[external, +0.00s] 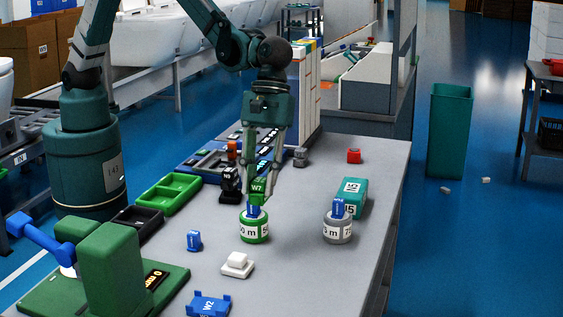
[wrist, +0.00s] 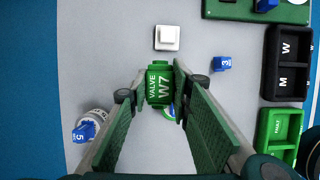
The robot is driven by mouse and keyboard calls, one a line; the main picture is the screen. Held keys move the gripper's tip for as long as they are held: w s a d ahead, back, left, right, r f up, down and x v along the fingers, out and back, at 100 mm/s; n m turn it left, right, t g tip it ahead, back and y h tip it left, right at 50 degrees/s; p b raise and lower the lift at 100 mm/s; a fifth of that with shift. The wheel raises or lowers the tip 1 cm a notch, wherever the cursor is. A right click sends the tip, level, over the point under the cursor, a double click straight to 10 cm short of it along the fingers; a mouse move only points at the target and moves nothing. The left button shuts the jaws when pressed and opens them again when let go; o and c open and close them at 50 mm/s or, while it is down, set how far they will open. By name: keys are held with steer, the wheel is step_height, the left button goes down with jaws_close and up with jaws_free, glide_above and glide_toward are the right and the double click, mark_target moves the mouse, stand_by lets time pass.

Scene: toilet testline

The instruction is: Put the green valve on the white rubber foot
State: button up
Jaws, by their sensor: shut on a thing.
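The green valve (external: 258,187), marked W7, is between the fingers of my gripper (external: 259,194), which is shut on it. In the wrist view the valve (wrist: 159,84) sits between the two green fingertips (wrist: 160,90), its label facing the camera. In the external view it appears just above a green-and-white round weight with a blue piece on top; the exact gap cannot be told. The white rubber foot (external: 237,265) stands on the grey table nearer the external camera, with nothing on it. It also shows in the wrist view (wrist: 167,38), ahead of the valve.
The green-and-white weight (external: 254,230) is partly hidden below the valve in the wrist view. A grey weight (external: 338,229) stands right, a small blue part (external: 193,240) left of the foot, and a blue W2 part (external: 209,304) in front. Bare table surrounds the foot.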

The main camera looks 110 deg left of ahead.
steer(key=r, duration=0.1)
glide_above(237, 256)
steer(key=shift+a, duration=0.1)
steer(key=shift+f, duration=0.1)
steer(key=shift+f, duration=3.05)
steer(key=shift+f, duration=1.85)
steer(key=shift+f+b, duration=0.2)
steer(key=shift+b, duration=0.2)
steer(key=o, duration=1)
steer(key=shift+c, duration=0.2)
